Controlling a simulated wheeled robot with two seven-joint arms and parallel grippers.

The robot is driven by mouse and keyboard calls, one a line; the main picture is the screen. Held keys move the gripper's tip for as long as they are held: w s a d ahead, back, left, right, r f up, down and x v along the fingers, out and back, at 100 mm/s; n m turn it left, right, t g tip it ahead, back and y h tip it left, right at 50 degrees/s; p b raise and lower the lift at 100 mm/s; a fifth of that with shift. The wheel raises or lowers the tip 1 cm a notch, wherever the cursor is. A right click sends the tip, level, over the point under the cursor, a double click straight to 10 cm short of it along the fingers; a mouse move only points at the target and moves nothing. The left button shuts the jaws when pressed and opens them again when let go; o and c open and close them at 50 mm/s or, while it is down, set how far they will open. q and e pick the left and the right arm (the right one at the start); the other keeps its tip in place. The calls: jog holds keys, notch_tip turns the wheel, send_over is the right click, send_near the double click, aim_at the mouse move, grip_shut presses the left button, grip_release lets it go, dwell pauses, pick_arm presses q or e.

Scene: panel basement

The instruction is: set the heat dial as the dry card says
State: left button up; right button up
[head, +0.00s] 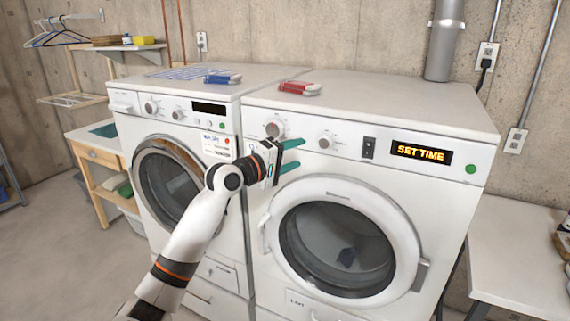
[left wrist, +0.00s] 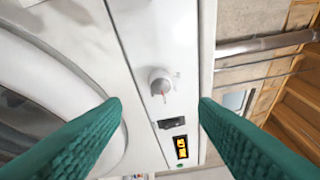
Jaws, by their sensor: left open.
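The dryer (head: 360,112) is the right-hand white machine. Its panel has a left dial (head: 275,128) and a second dial (head: 326,141) beside a black switch (head: 369,147); which one sets heat cannot be read. The display (head: 421,152) reads SET TIME. A card (head: 217,146) with small, unreadable print is on the left machine's front. My left gripper (head: 300,153) is open and empty in front of the panel, just left of the second dial.
A green button (head: 471,169) is at the panel's right end. The dryer's round door (head: 345,250) is shut below the panel. The washer (head: 185,105) stands at the left. A white table (head: 520,260) is at the right.

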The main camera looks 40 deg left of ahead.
pick_arm(q)
jog(key=shift+s+a, duration=0.15)
jog(key=shift+s, duration=1.25)
notch_tip(320, 180, down, 40)
jog(key=s+a+m+g+y, duration=0.1)
jog(key=s+m+g+y, duration=0.1)
jog(key=g+y, duration=0.35)
jog(key=s+d+f+m+g+h, duration=0.1)
jog(key=s+d+f+m+g, duration=0.15)
jog(key=s+f, duration=0.6)
jog(key=s+d+f+m+g+h, duration=0.1)
jog(key=s+d+f+m+g, duration=0.25)
jog(key=f, duration=0.85)
jog(key=s+d+f+m+g, duration=0.1)
jog(key=s+d+f+m, duration=0.2)
jog(key=s, duration=0.8)
jog(key=s+d+f+m+g, duration=0.2)
jog(key=s+d+f, duration=0.6)
jog(key=s, duration=0.4)
jog(key=s+d+f+m+g, duration=0.2)
jog(key=s+d+f, duration=0.3)
jog(key=s, duration=0.7)
jog(key=shift+d+f+m+h, duration=0.2)
jog(key=shift+d+m+h, duration=0.2)
jog(key=shift+m, duration=0.4)
